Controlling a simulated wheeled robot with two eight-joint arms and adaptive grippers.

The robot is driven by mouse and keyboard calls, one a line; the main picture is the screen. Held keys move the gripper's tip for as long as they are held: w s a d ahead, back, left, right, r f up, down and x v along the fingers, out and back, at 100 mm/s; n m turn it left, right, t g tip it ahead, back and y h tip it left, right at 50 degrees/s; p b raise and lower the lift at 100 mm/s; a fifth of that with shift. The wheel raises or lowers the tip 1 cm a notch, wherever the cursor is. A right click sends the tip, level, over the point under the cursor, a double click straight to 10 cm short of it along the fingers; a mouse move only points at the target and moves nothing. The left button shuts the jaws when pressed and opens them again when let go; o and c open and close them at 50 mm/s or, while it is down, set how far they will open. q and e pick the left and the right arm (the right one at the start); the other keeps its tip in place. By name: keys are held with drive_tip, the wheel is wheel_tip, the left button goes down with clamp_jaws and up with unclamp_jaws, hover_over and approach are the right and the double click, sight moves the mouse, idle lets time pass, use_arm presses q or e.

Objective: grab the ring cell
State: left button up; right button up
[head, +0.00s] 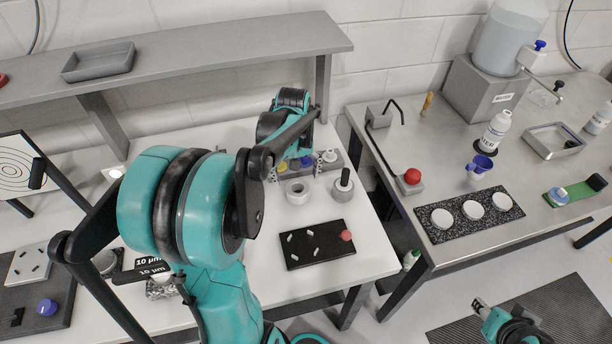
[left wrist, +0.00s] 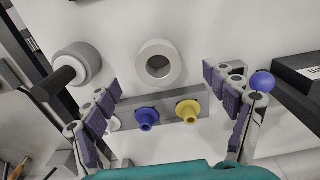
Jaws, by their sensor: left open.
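The ring cell looks to be the pale, thick ring with a dark round hole. It lies on the white table in the head view (head: 297,192) and at the upper middle of the left wrist view (left wrist: 148,79). My left gripper (head: 294,170) hangs over the grey rack just behind it. In the left wrist view its fingers (left wrist: 163,88) are wide apart with nothing held, and the ring lies just past the fingertips, roughly centred between them. My right gripper (head: 480,305) is at the lower right, small, away from the table; its jaws are unclear.
The grey rack (left wrist: 165,107) holds blue (left wrist: 146,117) and yellow (left wrist: 187,111) pieces between my left fingers. A grey cylinder with a black handle (head: 343,186) stands right of the ring. A black plate (head: 318,246) with small pegs and a red knob lies in front.

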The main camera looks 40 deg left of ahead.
sight(297, 189)
use_arm(q)
drive_tip(key=shift+w+a+f+b, duration=0.2)
drive_tip(key=shift+w+f+b, duration=0.05)
drive_tip(key=shift+f, duration=0.4)
drive_tip(key=shift+w+a+f+b, duration=0.15)
drive_tip(key=shift+w+f+b, duration=0.1)
drive_tip(key=shift+f, duration=0.35)
drive_tip(key=shift+d+f+b, duration=0.15)
drive_tip(key=shift+f+b, duration=0.15)
drive_tip(key=shift+f, duration=0.3)
wheel_tip(297, 189, down, 4)
drive_tip(key=shift+f+b, duration=0.1)
drive_tip(key=shift+b, duration=0.85)
drive_tip(key=c, duration=1.5)
